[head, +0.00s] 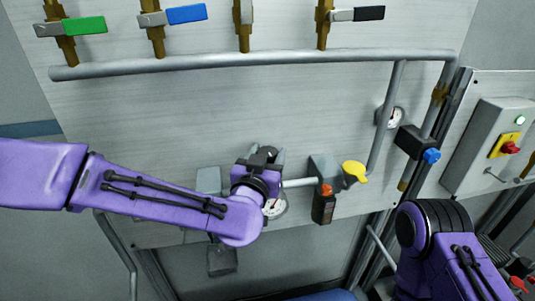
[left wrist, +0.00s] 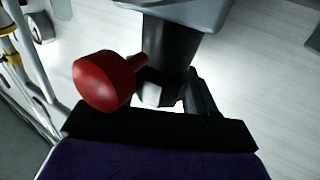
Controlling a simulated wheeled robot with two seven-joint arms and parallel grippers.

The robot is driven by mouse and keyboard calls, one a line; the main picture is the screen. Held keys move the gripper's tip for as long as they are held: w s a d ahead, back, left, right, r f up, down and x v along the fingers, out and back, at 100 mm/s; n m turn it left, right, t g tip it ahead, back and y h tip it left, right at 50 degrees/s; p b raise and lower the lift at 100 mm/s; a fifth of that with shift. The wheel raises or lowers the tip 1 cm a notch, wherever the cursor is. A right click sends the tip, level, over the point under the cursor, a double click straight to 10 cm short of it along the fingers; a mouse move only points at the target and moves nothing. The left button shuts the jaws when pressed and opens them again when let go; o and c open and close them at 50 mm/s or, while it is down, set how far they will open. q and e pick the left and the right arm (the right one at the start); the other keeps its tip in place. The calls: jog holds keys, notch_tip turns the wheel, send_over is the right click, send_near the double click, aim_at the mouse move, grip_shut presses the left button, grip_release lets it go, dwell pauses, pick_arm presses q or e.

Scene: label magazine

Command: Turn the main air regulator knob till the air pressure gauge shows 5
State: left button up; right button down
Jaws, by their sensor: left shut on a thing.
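My left gripper (head: 264,158) is at the panel, above a round white gauge (head: 274,209) partly covered by my left arm. The dial is too small and covered to read. In the left wrist view my left gripper (left wrist: 172,92) is shut around a dark cylindrical knob (left wrist: 168,45) under a grey body. One finger shows at the knob's right; the other is largely hidden by a round red part (left wrist: 103,82) close to the camera. In the head view the knob is mostly hidden by the gripper. My right arm shows at lower right, but its gripper is outside the view.
Right of the gripper are a dark unit with an orange top (head: 325,196) and a yellow handle (head: 354,172). Farther right are another gauge (head: 396,117) and a blue knob (head: 432,156). A grey pipe (head: 250,60) crosses above, with several valves. The panel between is clear.

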pick_arm(q)
jog(key=shift+n+t+y+p, duration=0.15)
jog(key=shift+n+y+p, duration=0.25)
jog(key=shift+n+y, duration=0.7)
jog(key=shift+n+t+y+p, duration=0.15)
jog(key=shift+n+y+p, duration=0.35)
jog(key=shift+y, duration=1)
jog(key=o, duration=1)
jog(key=shift+c, duration=0.2)
jog(key=shift+s, duration=0.35)
jog(key=s+b, duration=0.3)
jog(key=s, duration=0.7)
jog(key=shift+d, duration=0.25)
